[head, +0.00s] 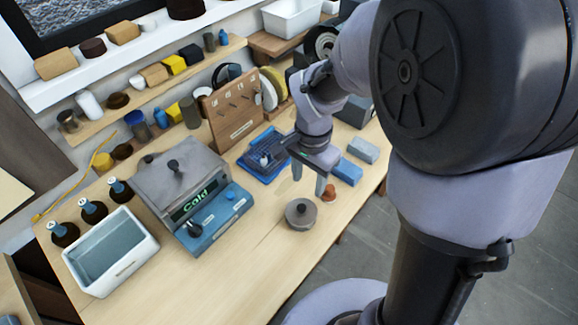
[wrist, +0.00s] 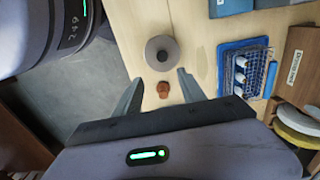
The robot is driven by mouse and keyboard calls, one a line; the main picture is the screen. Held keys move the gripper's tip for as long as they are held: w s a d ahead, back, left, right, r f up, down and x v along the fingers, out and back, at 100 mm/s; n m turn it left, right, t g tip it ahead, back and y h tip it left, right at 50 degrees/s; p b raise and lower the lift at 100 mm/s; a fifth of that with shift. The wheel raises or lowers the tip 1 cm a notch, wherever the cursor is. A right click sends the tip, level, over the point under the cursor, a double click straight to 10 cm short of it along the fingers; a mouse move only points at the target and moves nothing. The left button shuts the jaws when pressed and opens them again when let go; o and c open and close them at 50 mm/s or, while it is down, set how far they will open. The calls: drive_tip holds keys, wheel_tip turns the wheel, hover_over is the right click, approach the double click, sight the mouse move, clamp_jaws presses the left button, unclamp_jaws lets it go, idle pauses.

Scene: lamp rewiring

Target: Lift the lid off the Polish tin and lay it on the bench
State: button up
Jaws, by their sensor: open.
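A round grey tin (head: 300,213) with a small knob on its top stands on the bench (head: 262,262) near the front edge. I take it to be the Polish tin, though no label is readable; its lid appears to be on. The tin also shows in the wrist view (wrist: 162,50), beyond my fingertips. My gripper (head: 309,180) is open and empty, above the bench and behind the tin in the head view. In the wrist view my gripper (wrist: 160,78) has its fingers spread wide, with a small reddish-brown piece (wrist: 163,90) showing between them.
The reddish-brown piece (head: 328,192) sits close to the tin. Blue and grey blocks (head: 347,171) lie to its right, and a blue wire tray (head: 264,154) lies behind. A "Cold" heater box (head: 190,190) and a white basin (head: 110,250) stand left.

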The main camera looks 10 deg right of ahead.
sight(301, 208)
drive_tip(key=f+b, duration=0.1)
drive_tip(key=f, duration=0.2)
drive_tip(key=a+f+b, duration=0.1)
drive_tip(key=f, duration=0.3)
drive_tip(key=f+b, duration=0.1)
drive_tip(key=f, duration=0.3)
drive_tip(key=shift+a+b, duration=0.15)
drive_tip(key=shift+b, duration=0.2)
drive_tip(key=shift+r, duration=0.1)
clamp_jaws()
